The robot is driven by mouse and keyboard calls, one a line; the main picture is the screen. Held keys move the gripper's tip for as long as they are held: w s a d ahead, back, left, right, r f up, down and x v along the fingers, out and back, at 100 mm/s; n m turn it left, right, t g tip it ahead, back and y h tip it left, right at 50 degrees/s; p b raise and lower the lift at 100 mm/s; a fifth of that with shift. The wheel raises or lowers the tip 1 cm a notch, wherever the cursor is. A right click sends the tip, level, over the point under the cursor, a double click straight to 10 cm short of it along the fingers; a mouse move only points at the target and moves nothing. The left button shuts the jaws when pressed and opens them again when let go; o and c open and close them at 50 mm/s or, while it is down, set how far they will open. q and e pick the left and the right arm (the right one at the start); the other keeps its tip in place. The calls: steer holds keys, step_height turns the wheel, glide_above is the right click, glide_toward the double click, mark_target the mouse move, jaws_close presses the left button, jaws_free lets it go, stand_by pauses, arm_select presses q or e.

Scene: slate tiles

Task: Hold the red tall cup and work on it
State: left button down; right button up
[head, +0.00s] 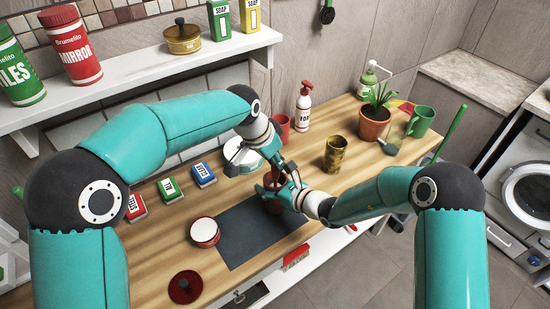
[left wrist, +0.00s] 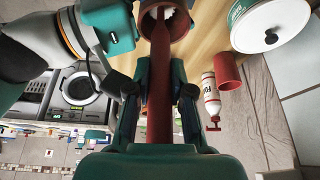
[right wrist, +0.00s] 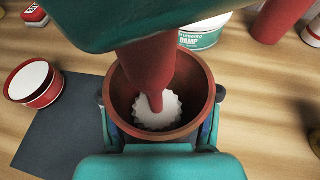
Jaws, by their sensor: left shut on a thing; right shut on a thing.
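A brownish-red tall cup (right wrist: 203,97) is held upright over the dark grey mat (head: 240,240), its mouth facing up. My right gripper (head: 284,197) is shut around its sides. My left gripper (head: 272,180) is above it, shut on a red-handled tool (left wrist: 160,85) that points down into the cup. A white scalloped piece (right wrist: 157,110) at the tool's tip sits inside the cup; it looks like a brush head. In the head view the grippers largely hide the cup and tool. Whether the cup touches the mat cannot be told.
Another red cup (left wrist: 228,72) stands by the soap pump bottle (head: 304,108). A white tin (head: 240,152) stands behind the grippers. A red-and-white tin (head: 205,232) and dark red lid (head: 185,287) lie left. A gold cup (head: 337,154) and potted plant (head: 374,120) stand right.

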arm_select(q)
steer(key=shift+w+d, duration=0.3)
stand_by(0.6)
steer(key=shift+r, duration=0.15)
steer(key=shift+r, duration=2.4)
steer(key=shift+f, duration=2.55)
steer(key=shift+s+a, duration=0.2)
steer(key=shift+a, duration=0.35)
steer(key=shift+r, duration=0.1)
steer(key=shift+r, duration=2.45)
steer(key=shift+f, duration=2.55)
